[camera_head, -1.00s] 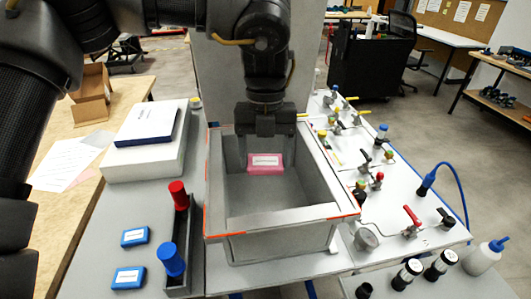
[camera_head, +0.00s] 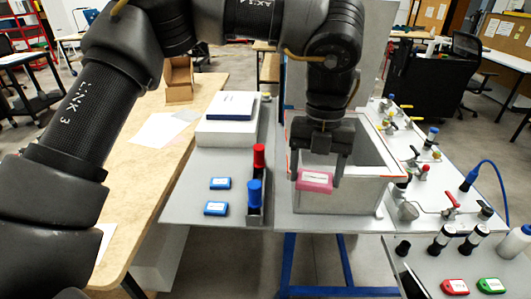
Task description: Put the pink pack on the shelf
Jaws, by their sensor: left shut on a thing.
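The pink pack (camera_head: 314,181) has a white label and hangs between the fingers of my left gripper (camera_head: 317,172). The gripper is shut on it and points down. In the head view the pack overlaps the front wall of the grey bin (camera_head: 350,198), above the grey surface and slightly tilted. I cannot tell which surface is the shelf; a flat grey top (camera_head: 188,208) lies to the left of the bin. My right gripper is not in view.
Two blue packs (camera_head: 220,183) (camera_head: 216,208) lie on the grey top. A narrow rack with a red-capped (camera_head: 259,156) and a blue-capped tube (camera_head: 254,194) stands between them and the bin. A white box (camera_head: 227,131) is behind. Valves and bottles fill the right side.

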